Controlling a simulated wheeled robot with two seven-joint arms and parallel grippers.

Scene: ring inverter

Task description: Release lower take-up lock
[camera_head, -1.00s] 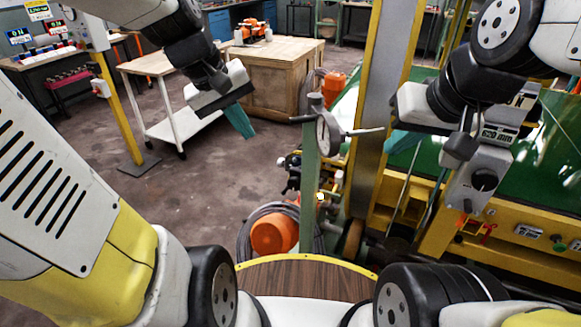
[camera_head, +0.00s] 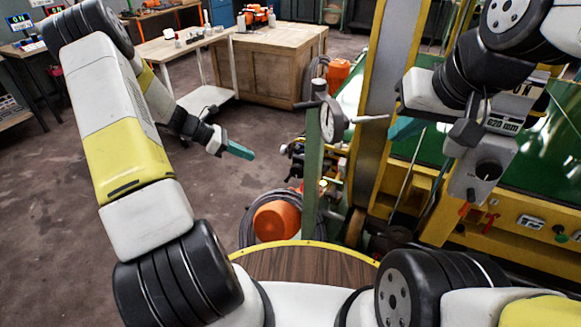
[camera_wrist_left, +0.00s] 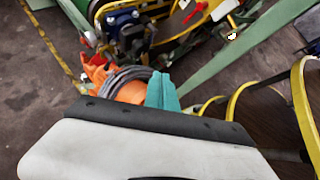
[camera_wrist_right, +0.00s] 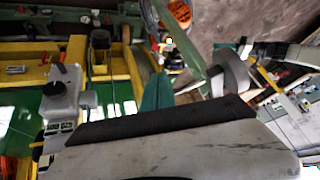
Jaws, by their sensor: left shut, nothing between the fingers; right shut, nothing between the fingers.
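I cannot clearly make out the lower take-up lock in these views. The yellow-framed machine (camera_head: 455,237) with a green bed (camera_head: 549,150) stands at the right. Its small red handles (camera_head: 491,222) sit on the front rail. My left gripper (camera_head: 240,150) is shut and empty, in open air left of the green post (camera_head: 312,165). In the left wrist view its teal fingers (camera_wrist_left: 162,92) are together, with machine parts beyond. My right gripper (camera_head: 402,127) is shut and empty, left of the grey control box (camera_head: 488,165) in the picture. Its fingertips show in the right wrist view (camera_wrist_right: 157,92).
A dial gauge (camera_head: 333,120) with a side rod is on the green post. An orange reel (camera_head: 276,220) with coiled cable lies on the floor behind the round wooden top (camera_head: 300,264). A wooden crate (camera_head: 270,70) stands behind. The floor at left is clear.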

